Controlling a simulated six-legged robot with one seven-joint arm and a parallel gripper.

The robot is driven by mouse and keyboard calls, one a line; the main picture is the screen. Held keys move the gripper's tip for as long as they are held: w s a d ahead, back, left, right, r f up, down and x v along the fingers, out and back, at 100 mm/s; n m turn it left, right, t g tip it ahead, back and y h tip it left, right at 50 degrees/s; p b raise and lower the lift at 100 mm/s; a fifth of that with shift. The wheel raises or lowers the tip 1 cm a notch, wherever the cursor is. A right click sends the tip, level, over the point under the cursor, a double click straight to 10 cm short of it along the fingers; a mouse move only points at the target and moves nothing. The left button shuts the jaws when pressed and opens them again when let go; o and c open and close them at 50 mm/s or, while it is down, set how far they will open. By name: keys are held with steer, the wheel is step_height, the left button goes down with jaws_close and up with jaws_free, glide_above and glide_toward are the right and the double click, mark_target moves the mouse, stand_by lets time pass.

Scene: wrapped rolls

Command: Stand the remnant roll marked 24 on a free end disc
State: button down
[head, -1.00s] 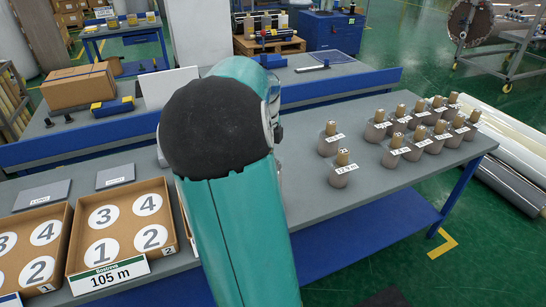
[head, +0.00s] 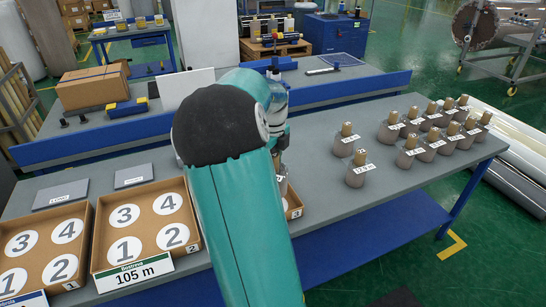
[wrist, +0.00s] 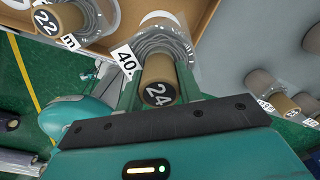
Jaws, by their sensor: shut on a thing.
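My gripper (head: 281,158) is shut on the core of a wrapped roll, whose top end reads 24 (wrist: 159,93) in the wrist view. A tag reading 40 hangs beside it. In the head view my arm hides most of the held roll, and only a sliver shows below the gripper. A tray (head: 294,205) lies there, mostly hidden behind my arm. In the wrist view another roll, marked 22 (wrist: 58,20), stands by a brown tray surface. I cannot tell if the held roll touches the tray.
Two open trays (head: 150,185) (head: 45,225) at the left show bare numbered discs, one with a 105 m sign (head: 133,273). Several wrapped rolls (head: 435,140) stand at the table's right. A blue rail (head: 90,145) runs along the back.

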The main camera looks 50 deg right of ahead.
steer(key=shift+f, duration=3.65)
steer(key=c, duration=0.9)
jaws_free()
steer(key=shift+o, duration=0.2)
step_height(320, 180, up, 14)
steer(key=shift+f, duration=0.1)
steer(key=shift+a, duration=0.1)
